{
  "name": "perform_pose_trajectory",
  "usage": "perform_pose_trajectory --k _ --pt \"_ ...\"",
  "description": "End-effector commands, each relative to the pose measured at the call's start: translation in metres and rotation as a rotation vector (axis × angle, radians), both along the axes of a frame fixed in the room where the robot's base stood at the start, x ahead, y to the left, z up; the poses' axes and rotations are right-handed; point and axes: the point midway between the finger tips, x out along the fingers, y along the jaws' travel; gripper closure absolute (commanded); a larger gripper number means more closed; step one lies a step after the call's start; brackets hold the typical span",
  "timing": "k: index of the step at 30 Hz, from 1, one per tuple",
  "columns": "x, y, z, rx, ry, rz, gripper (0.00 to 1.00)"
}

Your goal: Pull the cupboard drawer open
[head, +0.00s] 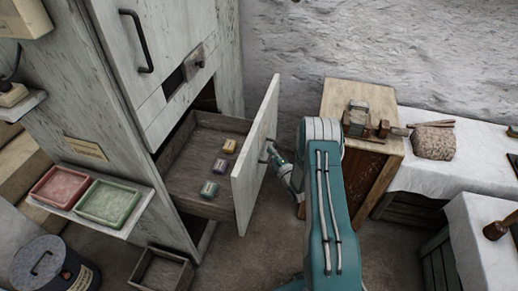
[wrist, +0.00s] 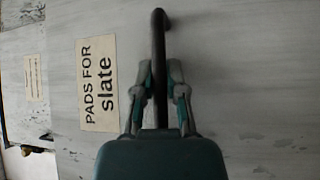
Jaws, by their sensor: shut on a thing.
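The cupboard (head: 110,100) is tall, pale and worn. Its lower drawer (head: 190,196) stands well out from the body, with its inside showing. A few small blocks lie in it: a yellow one (head: 229,147), a purple one (head: 220,166) and a bluish one (head: 209,189). My gripper (head: 272,158) is at the outer face of the drawer front (head: 259,150). In the wrist view my gripper (wrist: 159,85) has its fingers on both sides of the dark bar handle (wrist: 158,40), shut on it. A label (wrist: 98,83) reading "PADS FOR slate" is beside the handle.
A wooden cabinet (head: 372,165) with small items on top stands close right of my arm. A shelf holds a red tray (head: 64,187) and a green tray (head: 107,203) at left. An open wooden box (head: 160,272) and a dark drum (head: 52,268) are on the floor.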

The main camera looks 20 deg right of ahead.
Motion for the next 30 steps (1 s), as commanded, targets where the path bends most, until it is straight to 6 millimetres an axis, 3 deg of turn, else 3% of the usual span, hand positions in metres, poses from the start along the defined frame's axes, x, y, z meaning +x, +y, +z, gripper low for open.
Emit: perform_pose_trajectory --k 6,18,19,21,30 --pt "-0.0102 -0.0114 -0.0065 0.003 0.018 -0.004 1.00" --pt "-0.0116 -0.0113 -0.0072 0.004 0.020 0.000 1.00" --pt "-0.0116 -0.0113 -0.0072 0.004 0.020 0.000 0.71" --pt "-0.0114 -0.0114 -0.0066 0.003 0.018 -0.001 0.49" --pt "-0.0101 -0.0125 -0.0026 0.001 0.009 -0.002 0.49"
